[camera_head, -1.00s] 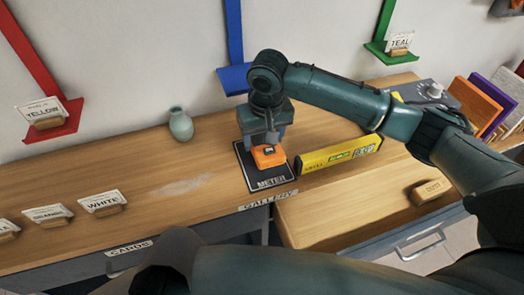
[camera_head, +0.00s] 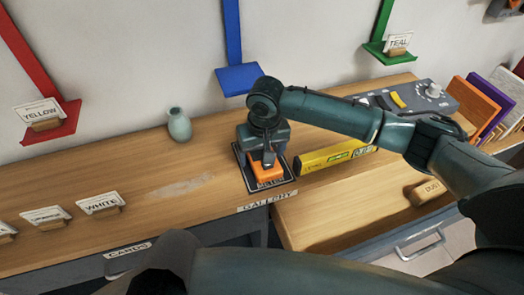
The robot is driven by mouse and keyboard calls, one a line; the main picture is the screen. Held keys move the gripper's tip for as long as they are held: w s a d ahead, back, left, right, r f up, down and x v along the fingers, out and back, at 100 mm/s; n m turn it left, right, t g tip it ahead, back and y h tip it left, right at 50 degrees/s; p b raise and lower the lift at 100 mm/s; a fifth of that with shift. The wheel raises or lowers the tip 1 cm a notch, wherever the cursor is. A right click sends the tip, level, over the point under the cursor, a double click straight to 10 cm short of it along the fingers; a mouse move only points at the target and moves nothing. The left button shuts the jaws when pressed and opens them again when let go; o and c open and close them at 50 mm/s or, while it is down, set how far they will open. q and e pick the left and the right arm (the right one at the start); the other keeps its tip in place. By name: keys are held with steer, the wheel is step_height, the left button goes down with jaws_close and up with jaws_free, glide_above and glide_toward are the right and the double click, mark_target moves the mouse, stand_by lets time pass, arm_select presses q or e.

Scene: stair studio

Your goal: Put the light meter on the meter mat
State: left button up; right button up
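The light meter (camera_head: 266,172) is a small orange block. It sits at the black meter mat (camera_head: 286,187), over the mat's front middle and partly across the "METER" lettering. Whether its underside touches the mat I cannot tell. My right gripper (camera_head: 268,160) comes down from above, with a finger against the meter's near side. It appears shut on the meter; the far finger is hidden. My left gripper is not in view; dark arm parts of mine cross the bottom edge.
A yellow level (camera_head: 330,157) lies just right of the mat, close to the gripper. A green vase (camera_head: 179,125) stands at the back left. A dust block (camera_head: 426,191) and a grey control box (camera_head: 415,98) are to the right. Card holders (camera_head: 101,203) stand front left.

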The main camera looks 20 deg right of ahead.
steer(key=shift+r, duration=0.3)
step_height(320, 180, up, 12)
steer(key=s+p, duration=0.1)
steer(key=shift+s+f, duration=0.2)
steer(key=shift+s, duration=0.05)
stand_by(0.5)
